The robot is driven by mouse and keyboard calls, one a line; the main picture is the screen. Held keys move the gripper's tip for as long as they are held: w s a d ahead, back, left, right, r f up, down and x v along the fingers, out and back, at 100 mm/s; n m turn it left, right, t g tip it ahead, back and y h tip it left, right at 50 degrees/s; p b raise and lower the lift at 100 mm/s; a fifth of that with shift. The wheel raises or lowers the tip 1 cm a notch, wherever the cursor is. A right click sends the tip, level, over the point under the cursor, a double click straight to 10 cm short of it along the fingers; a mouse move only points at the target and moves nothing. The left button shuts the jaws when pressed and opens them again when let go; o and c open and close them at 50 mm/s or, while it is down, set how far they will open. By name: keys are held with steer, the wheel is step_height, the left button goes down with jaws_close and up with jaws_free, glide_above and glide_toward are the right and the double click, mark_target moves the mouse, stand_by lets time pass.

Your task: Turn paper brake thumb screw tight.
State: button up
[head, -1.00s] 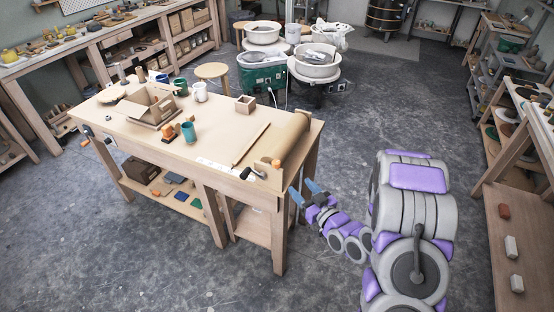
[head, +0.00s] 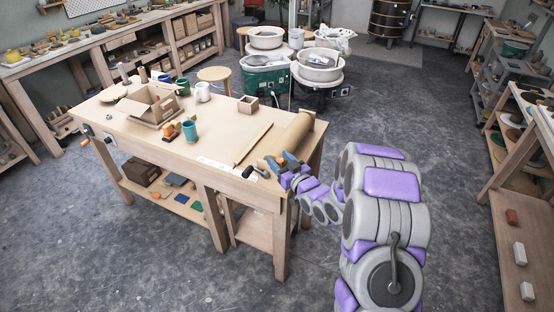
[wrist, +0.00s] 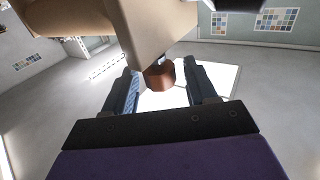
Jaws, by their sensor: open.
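The paper brake thumb screw (wrist: 159,77) is a copper-brown knob under a pale wooden bracket (wrist: 152,28) in the wrist view. My gripper (wrist: 162,74) is open, with one dark finger on each side of the knob. Gaps show between the knob and both fingers. In the head view my gripper (head: 281,161) is at the near right corner of the workbench (head: 225,137), by the end of the brown paper roll (head: 292,136). My fingers largely hide the screw there.
A dark-handled crank (head: 249,171) sits at the bench's front edge, just left of my gripper.

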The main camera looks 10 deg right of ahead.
steer(key=shift+x, duration=1.1)
steer(key=shift+s, duration=0.1)
steer(key=shift+c, duration=0.4)
steer(key=c, duration=0.9)
